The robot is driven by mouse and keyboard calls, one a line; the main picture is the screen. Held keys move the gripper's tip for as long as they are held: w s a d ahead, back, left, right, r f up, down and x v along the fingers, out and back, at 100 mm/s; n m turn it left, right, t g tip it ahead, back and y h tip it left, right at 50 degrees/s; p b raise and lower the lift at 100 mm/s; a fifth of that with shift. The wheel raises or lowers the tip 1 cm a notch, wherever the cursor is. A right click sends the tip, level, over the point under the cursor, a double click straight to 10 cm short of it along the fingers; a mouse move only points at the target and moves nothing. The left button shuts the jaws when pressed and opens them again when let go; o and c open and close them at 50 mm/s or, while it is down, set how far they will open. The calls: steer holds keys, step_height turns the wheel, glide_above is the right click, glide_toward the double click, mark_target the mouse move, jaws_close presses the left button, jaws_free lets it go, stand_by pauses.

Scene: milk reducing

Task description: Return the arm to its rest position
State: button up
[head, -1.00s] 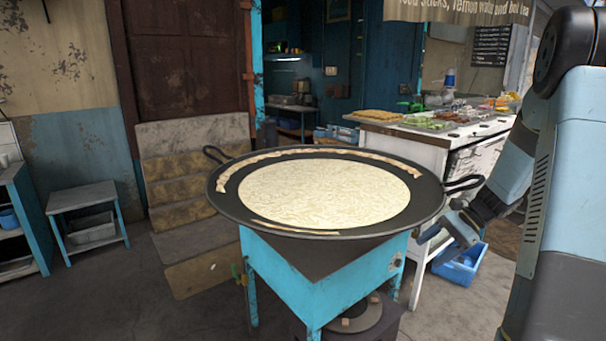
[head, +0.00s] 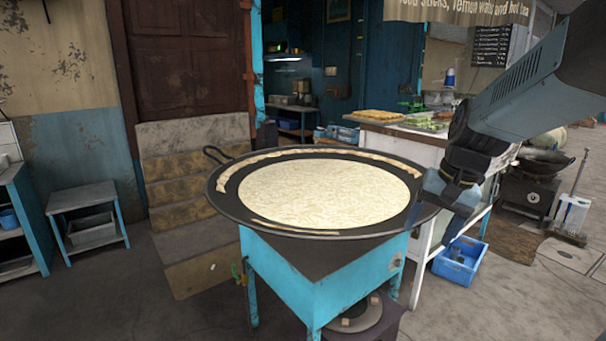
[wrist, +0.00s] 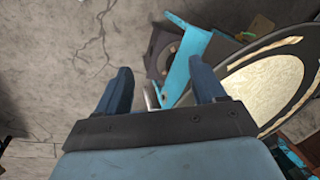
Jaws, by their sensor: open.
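My gripper (head: 445,204) is beside the right rim of the large black pan and hides the pan's right handle in the head view. In the wrist view my gripper (wrist: 166,85) has its two blue fingers spread wide, with nothing between them but floor and part of the stand behind. My arm comes in from the upper right of the head view, the forearm sloping down to the left. Whether the gripper touches the pan cannot be told.
The black pan (head: 230,206) with a pale milk sheet (head: 325,194) stands on a blue stand (head: 320,270). Behind is a food counter (head: 400,140). A blue crate (head: 458,266) and a stove (head: 530,190) stand right. The floor at lower right is clear.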

steer(key=s+a+r+n+t+h, duration=0.1)
steer(key=s+r+n+t+h, duration=0.1)
steer(key=s, duration=0.8)
steer(key=shift+a+r+n+t, duration=0.15)
steer(key=shift+r+n+t, duration=0.75)
steer(key=shift+r+n, duration=0.35)
